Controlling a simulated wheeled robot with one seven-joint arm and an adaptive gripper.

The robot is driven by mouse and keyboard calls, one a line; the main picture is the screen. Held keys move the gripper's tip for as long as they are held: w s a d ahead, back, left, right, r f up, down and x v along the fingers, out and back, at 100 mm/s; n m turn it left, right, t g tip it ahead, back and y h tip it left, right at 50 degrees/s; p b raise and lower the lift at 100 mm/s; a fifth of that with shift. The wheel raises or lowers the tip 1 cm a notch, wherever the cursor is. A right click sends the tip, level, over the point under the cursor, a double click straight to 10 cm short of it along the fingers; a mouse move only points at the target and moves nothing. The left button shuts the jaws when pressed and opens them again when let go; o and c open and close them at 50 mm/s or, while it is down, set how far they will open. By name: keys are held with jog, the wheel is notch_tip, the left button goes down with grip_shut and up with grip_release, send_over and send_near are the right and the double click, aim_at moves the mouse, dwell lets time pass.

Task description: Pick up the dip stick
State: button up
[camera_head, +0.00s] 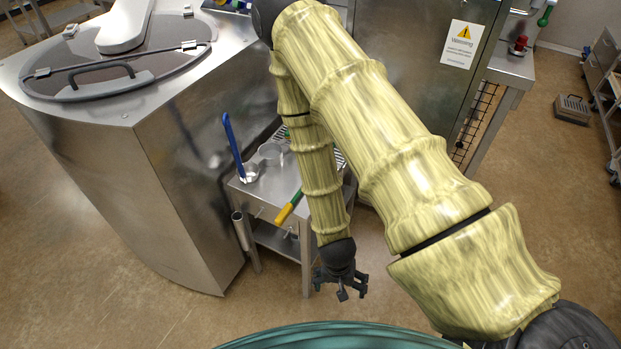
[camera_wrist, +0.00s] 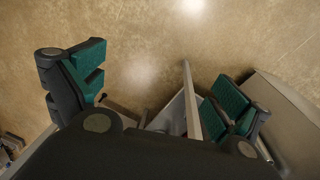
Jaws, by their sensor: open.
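A stick with a blue handle (camera_head: 232,145) leans up from the back left of a small steel table, beside the big machine. A tool with a yellow and green handle (camera_head: 289,208) lies at the table's front right, partly hidden by my arm. I cannot tell for sure which is the dip stick. My gripper (camera_head: 342,284) is open and empty, in front of and to the right of the table. In the wrist view its green-padded fingers (camera_wrist: 160,92) are spread wide. A thin pale bar (camera_wrist: 190,100) shows nearer the right finger; I cannot tell what it is.
The small steel table (camera_head: 262,205) stands against the large steel machine (camera_head: 175,190). A steel cabinet (camera_head: 415,90) stands behind. Floor around my gripper is clear.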

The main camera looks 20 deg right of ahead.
jog(key=w+r+m+b, duration=0.1)
jog(key=w+r+m, duration=0.1)
jog(key=w+m, duration=0.4)
notch_tip(320, 180, up, 16)
jog(key=m+y+b, duration=0.2)
jog(key=m+b, duration=0.1)
jog(key=m, duration=1.2)
send_over(281, 211)
jog(key=shift+s+f, duration=0.15)
jog(key=shift+f, duration=2.6)
jog(key=shift+f+p, duration=0.9)
jog(key=shift+f, duration=1.7)
jog(key=c, duration=1.1)
